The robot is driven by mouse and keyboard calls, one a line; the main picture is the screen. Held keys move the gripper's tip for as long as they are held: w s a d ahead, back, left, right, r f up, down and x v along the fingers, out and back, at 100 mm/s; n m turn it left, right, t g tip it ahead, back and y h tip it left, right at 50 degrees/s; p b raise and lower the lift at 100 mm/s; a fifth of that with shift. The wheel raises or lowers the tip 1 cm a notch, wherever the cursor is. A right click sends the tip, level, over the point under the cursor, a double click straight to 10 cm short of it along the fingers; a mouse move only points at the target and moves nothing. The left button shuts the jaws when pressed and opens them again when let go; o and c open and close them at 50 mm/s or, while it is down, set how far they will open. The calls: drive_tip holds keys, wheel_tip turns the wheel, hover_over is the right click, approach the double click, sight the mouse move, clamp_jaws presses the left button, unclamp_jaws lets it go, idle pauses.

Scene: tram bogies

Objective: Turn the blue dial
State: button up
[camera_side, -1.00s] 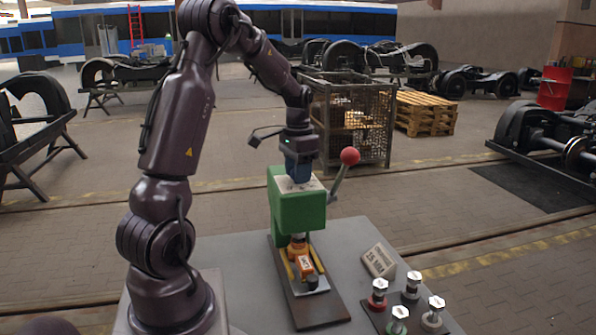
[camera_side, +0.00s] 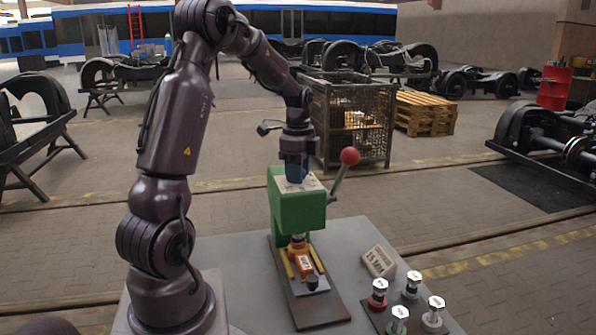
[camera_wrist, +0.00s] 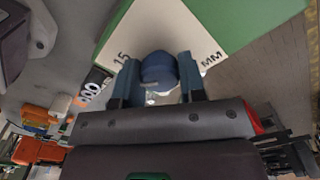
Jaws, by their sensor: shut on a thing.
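The blue dial (camera_wrist: 158,72) sits on the white top plate (camera_wrist: 172,22) of a green press; markings including "15" and "MM" show on the plate in the wrist view. My gripper (camera_wrist: 160,85) is shut on the dial, one finger on each side of it. In the side view my gripper (camera_side: 294,172) points down onto the top of the green press (camera_side: 300,211) and hides most of the dial. The dial's pointer cannot be made out clearly.
A lever with a red ball (camera_side: 349,156) rises at the right of the press. An orange part (camera_side: 304,262) lies on the base below it. A sign (camera_side: 379,261) and several hex-topped pieces (camera_side: 378,292) stand on the table to the right.

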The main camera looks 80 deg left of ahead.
drive_tip(key=shift+r+m, duration=0.1)
drive_tip(key=shift+m, duration=0.6)
drive_tip(key=o, duration=0.9)
wheel_tip(320, 180, up, 13)
drive_tip(key=shift+f, duration=0.1)
idle(0.4)
